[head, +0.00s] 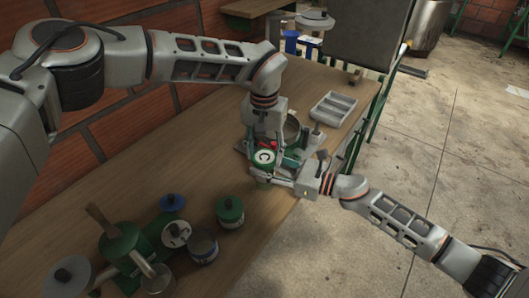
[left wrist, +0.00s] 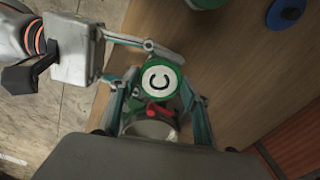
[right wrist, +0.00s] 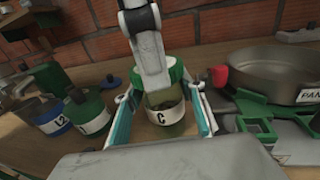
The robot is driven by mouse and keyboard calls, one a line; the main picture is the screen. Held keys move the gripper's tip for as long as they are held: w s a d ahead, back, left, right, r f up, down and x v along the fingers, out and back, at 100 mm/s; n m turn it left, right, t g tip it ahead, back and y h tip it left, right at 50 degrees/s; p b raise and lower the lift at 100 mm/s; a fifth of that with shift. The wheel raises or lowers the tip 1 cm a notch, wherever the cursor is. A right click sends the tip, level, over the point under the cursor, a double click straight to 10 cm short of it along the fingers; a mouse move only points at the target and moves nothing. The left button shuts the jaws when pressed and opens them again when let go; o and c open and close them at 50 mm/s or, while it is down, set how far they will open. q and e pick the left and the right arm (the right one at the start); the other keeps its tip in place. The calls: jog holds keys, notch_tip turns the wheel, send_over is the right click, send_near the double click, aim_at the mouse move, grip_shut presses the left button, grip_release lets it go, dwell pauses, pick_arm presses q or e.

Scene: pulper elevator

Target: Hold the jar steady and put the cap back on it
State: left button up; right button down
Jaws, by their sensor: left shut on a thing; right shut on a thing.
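The jar (right wrist: 168,118) is see-through with a white C label and stands upright on the bench in the right wrist view. My left gripper (head: 264,160) comes down from above and is shut on the cap. My right gripper (right wrist: 165,124) is shut around the jar's body from the side, its fingers left and right of it.
A pan (right wrist: 280,72) in a green holder and a red part (right wrist: 219,76) stand close beside the jar. A divided tray (head: 333,109) lies farther back. Several lidded jars, one green-topped (head: 230,211), stand at the front left. The bench middle (head: 170,145) is clear.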

pick_arm(q)
jog(key=o, duration=0.7)
jog(key=shift+r, duration=0.15)
jog(key=shift+r, duration=2.15)
jog(key=shift+n, duration=0.3)
jog(key=shift+c, duration=0.4)
